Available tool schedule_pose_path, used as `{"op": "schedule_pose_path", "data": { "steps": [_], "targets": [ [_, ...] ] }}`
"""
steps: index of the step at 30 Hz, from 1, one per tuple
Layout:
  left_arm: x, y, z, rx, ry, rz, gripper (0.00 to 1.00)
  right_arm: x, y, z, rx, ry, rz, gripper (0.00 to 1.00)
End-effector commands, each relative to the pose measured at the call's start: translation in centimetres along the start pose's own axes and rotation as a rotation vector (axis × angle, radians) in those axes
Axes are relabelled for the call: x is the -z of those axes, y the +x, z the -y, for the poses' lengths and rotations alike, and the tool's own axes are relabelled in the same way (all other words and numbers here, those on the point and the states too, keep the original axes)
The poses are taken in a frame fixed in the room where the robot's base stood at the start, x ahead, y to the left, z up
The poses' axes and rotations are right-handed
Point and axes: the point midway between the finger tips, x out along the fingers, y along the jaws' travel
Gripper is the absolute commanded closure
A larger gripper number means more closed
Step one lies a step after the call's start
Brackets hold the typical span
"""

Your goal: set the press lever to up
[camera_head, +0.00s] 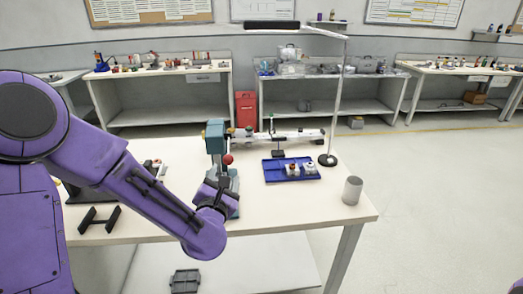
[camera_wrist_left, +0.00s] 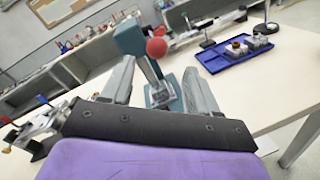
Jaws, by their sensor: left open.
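The press (camera_head: 215,137) is a teal upright machine on the white table; its head also shows in the left wrist view (camera_wrist_left: 129,38). Its lever ends in a red ball knob (camera_head: 228,159), which also shows in the left wrist view (camera_wrist_left: 157,48). I cannot tell the lever's exact angle. My left gripper (camera_head: 218,186) is just in front of the press, below the knob, and hides part of the press's lower body. In the left wrist view its two fingers (camera_wrist_left: 159,68) are spread and empty, with the knob beyond and between them. My right gripper is out of view.
A blue tray (camera_head: 271,176) with small parts is right of the press, beside a lamp stand (camera_head: 333,120). A grey cup (camera_head: 352,190) stands near the table's right edge. A black holder (camera_head: 99,219) is at the left front. The table (camera_head: 300,215) is clear in front of the tray.

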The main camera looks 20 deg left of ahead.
Motion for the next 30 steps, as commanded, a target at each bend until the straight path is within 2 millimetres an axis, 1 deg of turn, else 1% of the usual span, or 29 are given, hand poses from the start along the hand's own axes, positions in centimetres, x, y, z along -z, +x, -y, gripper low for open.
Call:
{"op": "schedule_pose_path", "data": {
  "steps": [1, 3, 7, 11, 18, 21, 25, 30],
  "targets": [
    [-0.1, 0.0, -0.2, -0.012, -0.097, 0.008, 0.40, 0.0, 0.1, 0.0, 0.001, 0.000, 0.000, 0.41],
    [-0.1, -0.1, -0.5, -0.026, -0.225, 0.016, 0.40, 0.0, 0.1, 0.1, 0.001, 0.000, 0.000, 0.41],
    [-0.3, 0.1, -0.6, -0.032, -0.346, 0.020, 0.40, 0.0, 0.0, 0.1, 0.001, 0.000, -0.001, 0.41],
    [-0.5, 1.7, -0.6, -0.029, -0.358, 0.021, 0.40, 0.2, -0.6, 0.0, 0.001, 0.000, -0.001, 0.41],
    [-0.7, 7.1, -0.7, -0.027, -0.353, 0.021, 0.40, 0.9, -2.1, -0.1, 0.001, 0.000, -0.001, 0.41],
    [-0.7, 8.9, -0.6, -0.026, -0.353, 0.020, 0.40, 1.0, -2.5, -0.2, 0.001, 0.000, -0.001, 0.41],
    [-0.7, 10.3, -0.5, -0.024, -0.353, 0.021, 0.40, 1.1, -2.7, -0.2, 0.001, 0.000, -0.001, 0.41],
    [-0.5, 10.6, -0.5, -0.024, -0.354, 0.021, 0.40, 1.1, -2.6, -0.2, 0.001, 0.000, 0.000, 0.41]
  ]
}}
